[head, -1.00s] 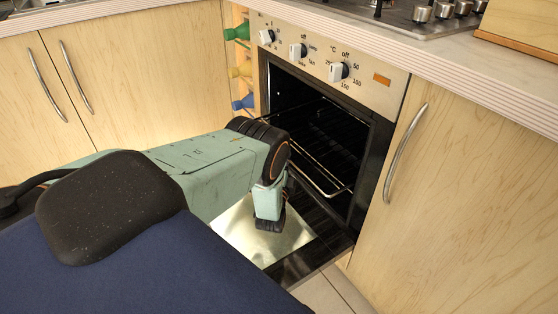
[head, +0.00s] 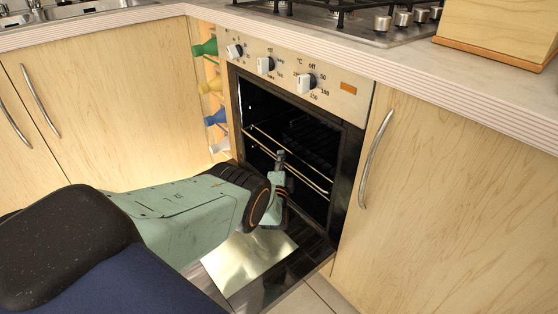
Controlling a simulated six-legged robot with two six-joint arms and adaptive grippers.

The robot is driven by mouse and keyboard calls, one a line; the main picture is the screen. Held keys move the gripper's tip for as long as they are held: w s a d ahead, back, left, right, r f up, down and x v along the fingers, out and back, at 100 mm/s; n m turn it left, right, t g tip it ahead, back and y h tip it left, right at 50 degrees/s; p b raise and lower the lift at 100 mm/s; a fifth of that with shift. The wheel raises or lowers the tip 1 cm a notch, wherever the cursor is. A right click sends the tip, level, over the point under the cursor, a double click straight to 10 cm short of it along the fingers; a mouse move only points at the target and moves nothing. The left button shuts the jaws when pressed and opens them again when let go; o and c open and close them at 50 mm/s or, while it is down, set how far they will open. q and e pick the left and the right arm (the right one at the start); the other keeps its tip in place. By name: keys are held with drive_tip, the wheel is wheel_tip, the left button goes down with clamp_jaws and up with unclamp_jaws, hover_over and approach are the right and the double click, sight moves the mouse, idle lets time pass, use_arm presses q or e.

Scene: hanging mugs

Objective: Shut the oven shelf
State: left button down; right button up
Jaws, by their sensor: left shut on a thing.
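The oven (head: 345,140) stands open with its door (head: 290,284) folded down flat in front. The wire oven shelf (head: 311,181) shows inside the cavity, its front rail running across the opening. My left gripper (head: 280,156) is at this front rail, shut on it. My left arm comes in from the left and hides part of the door and the lower left of the opening. How far the shelf stands out of the cavity is hard to tell. My right gripper is out of view.
A bright metal-like sheet (head: 250,262) lies on the lowered door. Control knobs (head: 265,65) sit above the opening. A bottle rack with coloured bottles (head: 210,86) is at the left. A cupboard with a curved handle (head: 376,160) flanks the right side.

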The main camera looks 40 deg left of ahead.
use_arm(q)
drive_tip(key=shift+r, duration=0.1)
drive_tip(key=c, duration=1.5)
unclamp_jaws()
drive_tip(key=shift+o, duration=0.2)
drive_tip(key=shift+s+d, duration=0.1)
drive_tip(key=v, duration=0.7)
drive_tip(key=shift+s+d, duration=0.2)
drive_tip(key=shift+s, duration=0.15)
